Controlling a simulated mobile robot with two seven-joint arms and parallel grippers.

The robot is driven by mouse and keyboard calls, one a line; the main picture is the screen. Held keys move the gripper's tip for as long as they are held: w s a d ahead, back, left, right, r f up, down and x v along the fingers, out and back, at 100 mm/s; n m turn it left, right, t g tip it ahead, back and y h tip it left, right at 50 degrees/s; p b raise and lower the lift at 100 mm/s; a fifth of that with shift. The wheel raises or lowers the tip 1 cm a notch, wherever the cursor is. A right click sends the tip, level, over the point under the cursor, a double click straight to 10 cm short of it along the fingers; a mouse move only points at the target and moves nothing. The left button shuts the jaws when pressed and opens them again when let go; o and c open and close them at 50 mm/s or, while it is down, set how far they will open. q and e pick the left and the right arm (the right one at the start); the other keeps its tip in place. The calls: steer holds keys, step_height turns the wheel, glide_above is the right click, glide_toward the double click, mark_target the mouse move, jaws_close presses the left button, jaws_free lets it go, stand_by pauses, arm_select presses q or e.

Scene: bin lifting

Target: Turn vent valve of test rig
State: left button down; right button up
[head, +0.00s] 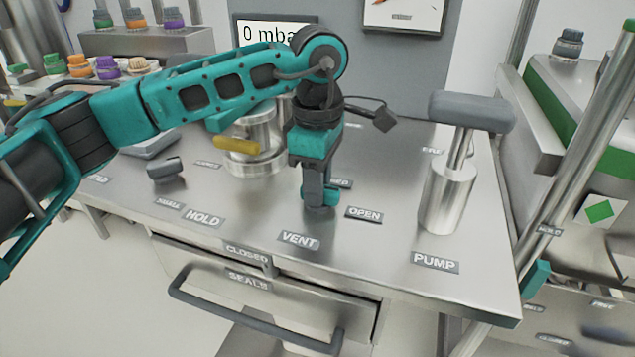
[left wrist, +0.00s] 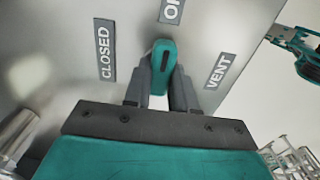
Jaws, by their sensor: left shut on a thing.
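The vent valve's teal handle (left wrist: 163,62) has a dark slot and lies between the fingers of my left gripper (left wrist: 160,90) in the left wrist view. Its visible end lies just below the cut-off OPEN label (left wrist: 172,8). The CLOSED label (left wrist: 105,50) is to its left and the VENT label (left wrist: 219,71) to its right. In the head view my left gripper (head: 318,200) points down at the bench top, shut on the handle (head: 330,196), behind the VENT label (head: 298,240). The valve's base is hidden. No right gripper fingers can be made out.
The steel bench top (head: 400,250) carries a pump (head: 450,190) with a grey T-handle on the right. A steel chamber (head: 262,150) with a yellow lever stands behind my left gripper. The display (head: 275,32) reads 0 mba, partly covered by my arm. A drawer handle (head: 250,315) juts out in front.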

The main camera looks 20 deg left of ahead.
stand_by(0.5)
arm_select(q)
steer(key=c, duration=0.9)
jaws_free()
step_height(320, 180, up, 13)
steer(key=shift+p, duration=1.1)
